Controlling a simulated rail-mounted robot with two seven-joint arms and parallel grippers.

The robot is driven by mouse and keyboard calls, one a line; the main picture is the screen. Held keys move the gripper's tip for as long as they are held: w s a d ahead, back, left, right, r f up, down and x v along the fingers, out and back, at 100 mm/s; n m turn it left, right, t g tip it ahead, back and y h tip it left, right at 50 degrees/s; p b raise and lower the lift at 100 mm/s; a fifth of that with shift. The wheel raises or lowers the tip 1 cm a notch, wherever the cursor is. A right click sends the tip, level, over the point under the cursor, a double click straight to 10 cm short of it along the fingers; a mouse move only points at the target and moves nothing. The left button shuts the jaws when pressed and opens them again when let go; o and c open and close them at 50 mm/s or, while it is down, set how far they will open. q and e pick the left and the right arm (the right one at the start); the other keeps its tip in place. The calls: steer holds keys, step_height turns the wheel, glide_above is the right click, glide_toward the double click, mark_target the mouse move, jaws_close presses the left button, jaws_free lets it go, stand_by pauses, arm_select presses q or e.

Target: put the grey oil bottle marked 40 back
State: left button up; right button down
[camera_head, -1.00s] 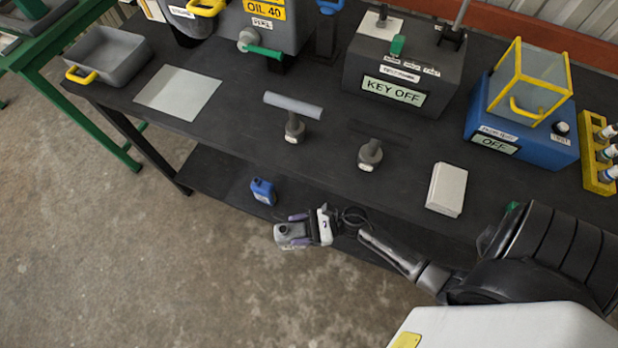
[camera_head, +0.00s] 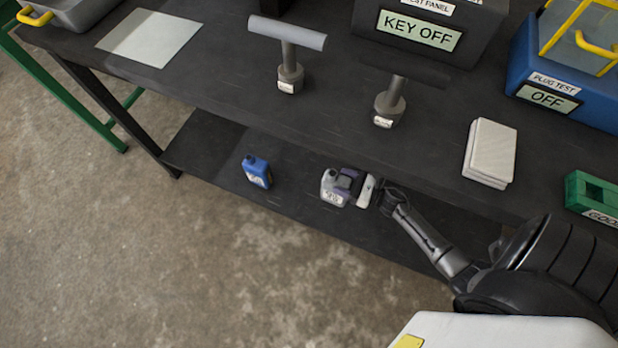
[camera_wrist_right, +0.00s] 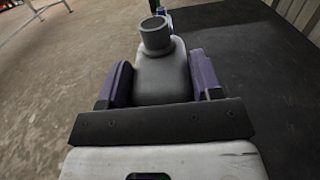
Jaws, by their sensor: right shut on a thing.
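The grey oil bottle (camera_head: 332,187) is in my right gripper (camera_head: 347,183), over the lower shelf (camera_head: 215,160) of the black bench. Its label is too small to read. In the right wrist view, the bottle (camera_wrist_right: 162,72) stands between the two purple fingers of the gripper (camera_wrist_right: 163,82), its round neck pointing away from the wrist. I cannot tell whether the bottle's base touches the shelf. A blue bottle (camera_head: 257,171) stands on the same shelf, to the left of the grey one. My left gripper is not in view.
The bench top (camera_head: 225,85) overhangs the shelf just behind the gripper. On it stand two T-shaped tools (camera_head: 290,65) (camera_head: 390,100), a white block (camera_head: 490,152), a green box (camera_head: 592,195) and a KEY OFF panel (camera_head: 418,30). The shelf between the bottles is clear.

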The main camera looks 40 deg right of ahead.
steer(key=w+a+f+b, duration=0.5)
steer(key=w+f+b, duration=0.2)
steer(key=w+f, duration=0.2)
steer(key=shift+w+a+f+b, duration=0.15)
steer(key=shift+w+f+b, duration=0.15)
steer(key=shift+f, duration=0.4)
steer(key=shift+f, duration=0.15)
steer(key=shift+c, duration=1.5)
jaws_free()
